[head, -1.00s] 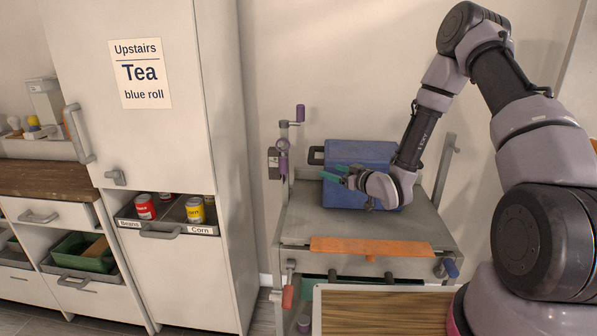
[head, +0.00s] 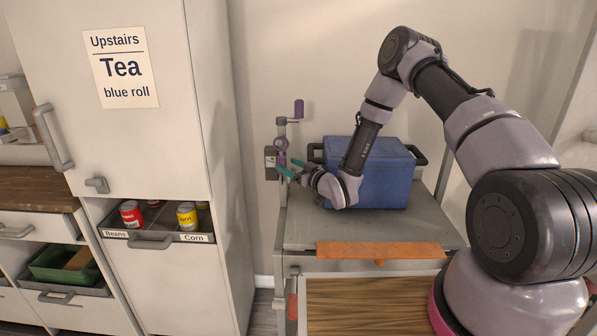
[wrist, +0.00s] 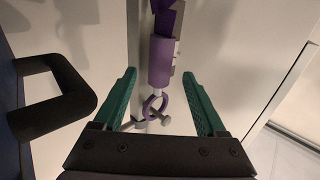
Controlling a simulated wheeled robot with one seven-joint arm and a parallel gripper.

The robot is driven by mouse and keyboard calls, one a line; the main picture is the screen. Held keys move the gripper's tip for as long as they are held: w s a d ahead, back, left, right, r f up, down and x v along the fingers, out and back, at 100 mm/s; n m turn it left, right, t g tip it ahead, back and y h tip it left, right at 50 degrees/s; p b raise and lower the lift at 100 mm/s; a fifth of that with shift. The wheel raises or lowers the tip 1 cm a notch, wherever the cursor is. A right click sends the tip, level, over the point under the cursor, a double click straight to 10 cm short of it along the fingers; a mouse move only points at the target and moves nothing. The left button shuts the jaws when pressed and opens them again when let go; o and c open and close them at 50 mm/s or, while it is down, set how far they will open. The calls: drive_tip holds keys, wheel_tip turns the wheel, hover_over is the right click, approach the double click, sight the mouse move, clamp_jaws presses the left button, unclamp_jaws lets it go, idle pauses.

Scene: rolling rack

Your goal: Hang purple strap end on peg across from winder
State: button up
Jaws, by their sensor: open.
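The purple strap end (head: 281,144) hangs at the grey post on the rack's left side. In the wrist view it is a purple grip (wrist: 161,62) with a ring (wrist: 155,107) below. A grey peg is at the ring; I cannot tell if it passes through. The crank with a purple handle (head: 298,108), seemingly the winder, tops that post. My gripper (head: 289,167) is open, close to the strap end. In the wrist view its green fingers stand either side of the grip, apart from it. The opposite post (head: 444,165) is partly visible; its peg cannot be made out.
A blue box (head: 385,180) with black handles stands on the rack's grey top (head: 300,232), right of my gripper. An orange strip (head: 380,250) lies along the front edge. A tall cabinet (head: 150,165) with an open tin drawer stands left.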

drive_tip(key=shift+x, duration=0.8)
clamp_jaws()
drive_tip(key=shift+r, duration=0.8)
drive_tip(key=shift+s, duration=0.1)
drive_tip(key=s, duration=0.8)
idle(0.8)
drive_tip(key=shift+a, duration=0.1)
